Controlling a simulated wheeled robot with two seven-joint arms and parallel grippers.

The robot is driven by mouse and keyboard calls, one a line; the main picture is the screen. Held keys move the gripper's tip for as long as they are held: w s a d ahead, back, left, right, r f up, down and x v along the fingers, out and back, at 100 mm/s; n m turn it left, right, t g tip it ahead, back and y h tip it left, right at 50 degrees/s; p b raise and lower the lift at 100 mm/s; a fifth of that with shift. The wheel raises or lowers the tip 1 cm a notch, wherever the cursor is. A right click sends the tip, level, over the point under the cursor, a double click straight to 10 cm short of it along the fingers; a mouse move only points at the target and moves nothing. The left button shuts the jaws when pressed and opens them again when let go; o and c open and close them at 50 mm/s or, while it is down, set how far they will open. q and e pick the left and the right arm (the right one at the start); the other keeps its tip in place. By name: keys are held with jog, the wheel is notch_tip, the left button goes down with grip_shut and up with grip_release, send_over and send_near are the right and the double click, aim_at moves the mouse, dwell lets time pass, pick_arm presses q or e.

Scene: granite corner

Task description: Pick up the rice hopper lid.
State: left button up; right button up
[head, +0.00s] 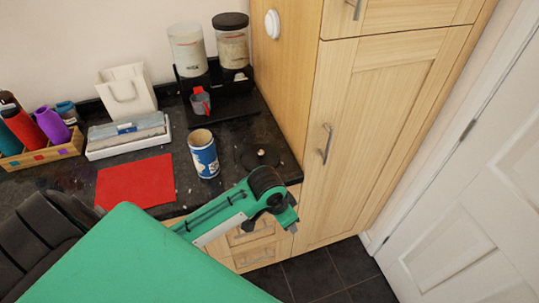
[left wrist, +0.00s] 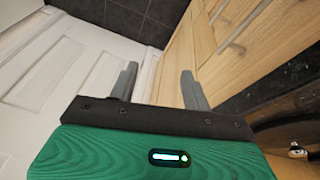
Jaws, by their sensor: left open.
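The rice hopper lid appears to be the dark round disc with a small pale knob (head: 261,153), lying on the dark counter near the cabinet's side panel. A dark round piece with a pale knob also shows at the lower right of the left wrist view (left wrist: 297,150), partly cut off. A clear hopper with pale contents and no dark lid (head: 188,52) stands at the back. My left gripper (head: 289,217) is in front of the counter edge, nearer than the disc and to its right. In the left wrist view its fingers (left wrist: 160,88) are apart and empty. My right gripper is not in view.
A blue and white can (head: 203,153) stands left of the disc. A second canister with a black lid (head: 232,42) and a grey-red cup (head: 200,101) are behind. A red mat (head: 136,182) lies left. A tall wooden cabinet (head: 390,110) bounds the right.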

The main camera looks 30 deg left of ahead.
pick_arm(q)
jog(key=w+a+r+n+g+y, duration=0.2)
jog(key=w+a+r, duration=1.4)
jog(key=a+r, duration=0.25)
jog(key=p, duration=0.2)
send_over(261, 152)
jog(key=w, duration=0.1)
notch_tip(261, 152, down, 8)
jog(key=shift+r, duration=0.1)
jog(key=f+p, duration=0.1)
jog(key=f, duration=0.1)
jog(key=s+f+p, duration=0.1)
jog(key=f, duration=0.1)
jog(key=shift+a+f, duration=0.1)
jog(key=shift+f, duration=0.6)
grip_shut()
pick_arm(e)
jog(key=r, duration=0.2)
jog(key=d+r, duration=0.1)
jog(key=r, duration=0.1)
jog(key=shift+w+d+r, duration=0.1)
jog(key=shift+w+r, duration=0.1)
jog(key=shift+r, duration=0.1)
